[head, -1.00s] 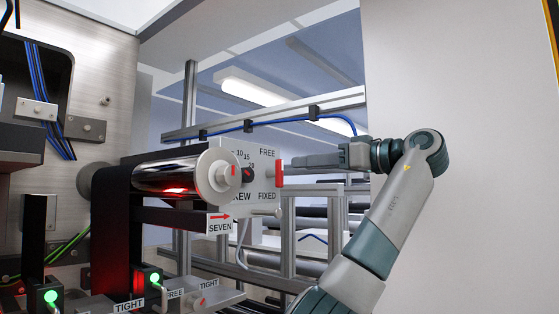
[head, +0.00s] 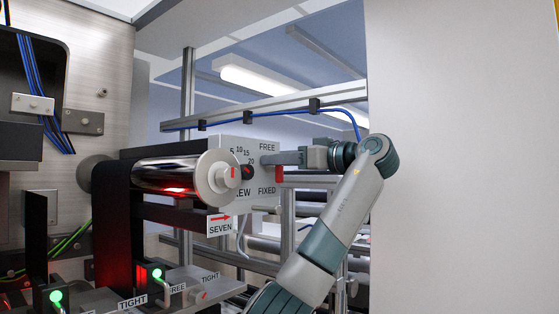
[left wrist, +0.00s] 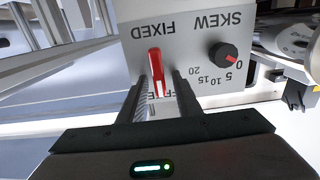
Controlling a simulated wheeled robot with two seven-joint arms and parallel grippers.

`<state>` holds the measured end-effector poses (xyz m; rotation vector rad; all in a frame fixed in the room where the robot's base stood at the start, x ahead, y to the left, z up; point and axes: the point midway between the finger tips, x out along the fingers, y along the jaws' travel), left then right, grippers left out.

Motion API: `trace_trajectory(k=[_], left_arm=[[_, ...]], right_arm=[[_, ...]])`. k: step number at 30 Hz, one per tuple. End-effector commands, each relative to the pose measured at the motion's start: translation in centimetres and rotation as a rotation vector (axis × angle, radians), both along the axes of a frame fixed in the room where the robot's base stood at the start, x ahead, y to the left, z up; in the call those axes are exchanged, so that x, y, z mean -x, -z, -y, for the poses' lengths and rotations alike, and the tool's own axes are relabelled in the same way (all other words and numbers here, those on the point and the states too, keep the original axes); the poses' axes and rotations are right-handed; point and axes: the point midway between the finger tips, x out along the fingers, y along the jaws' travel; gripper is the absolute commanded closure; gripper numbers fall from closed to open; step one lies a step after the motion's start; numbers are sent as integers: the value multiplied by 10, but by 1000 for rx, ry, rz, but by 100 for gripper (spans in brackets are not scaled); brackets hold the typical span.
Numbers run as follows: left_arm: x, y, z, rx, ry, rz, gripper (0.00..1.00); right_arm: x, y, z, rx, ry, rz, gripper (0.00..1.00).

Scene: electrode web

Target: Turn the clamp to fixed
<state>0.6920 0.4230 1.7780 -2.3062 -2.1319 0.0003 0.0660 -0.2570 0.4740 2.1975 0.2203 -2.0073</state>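The clamp is a red lever (left wrist: 155,62) on a light grey panel (left wrist: 205,50). It stands upright between the words FREE and FIXED, and it also shows in the head view (head: 279,175). In the left wrist view the panel appears upside down, with FIXED at the top and FREE partly hidden by my fingers. My left gripper (left wrist: 160,88) is open. Its two fingers lie on either side of the lever's FREE-side end, with gaps visible. In the head view my left gripper (head: 268,158) reaches in from the right and covers the lever's upper part. My right gripper is not in view.
A black skew knob (left wrist: 223,53) with a number scale sits beside the clamp on the same panel. A shiny roller (head: 175,175) stands left of the panel. A metal frame post (head: 188,100) and a blue cable (head: 280,114) are behind. A plain wall (head: 460,150) fills the right.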

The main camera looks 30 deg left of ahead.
Motion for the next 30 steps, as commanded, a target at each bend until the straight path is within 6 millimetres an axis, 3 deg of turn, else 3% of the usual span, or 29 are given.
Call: trace_trajectory(k=[1, 3, 4, 19, 30], left_arm=[[0, 0, 0, 0, 0, 0, 81], [0, 0, 0, 0, 0, 0, 97], [0, 0, 0, 0, 0, 0, 100], [-1, 1, 0, -4, 0, -60, 100], [-6, 3, 1, -24, 1, -301, 100]], right_arm=[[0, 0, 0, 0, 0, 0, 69], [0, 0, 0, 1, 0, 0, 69], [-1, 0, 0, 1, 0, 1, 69], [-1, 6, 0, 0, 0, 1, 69], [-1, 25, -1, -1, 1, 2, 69]])
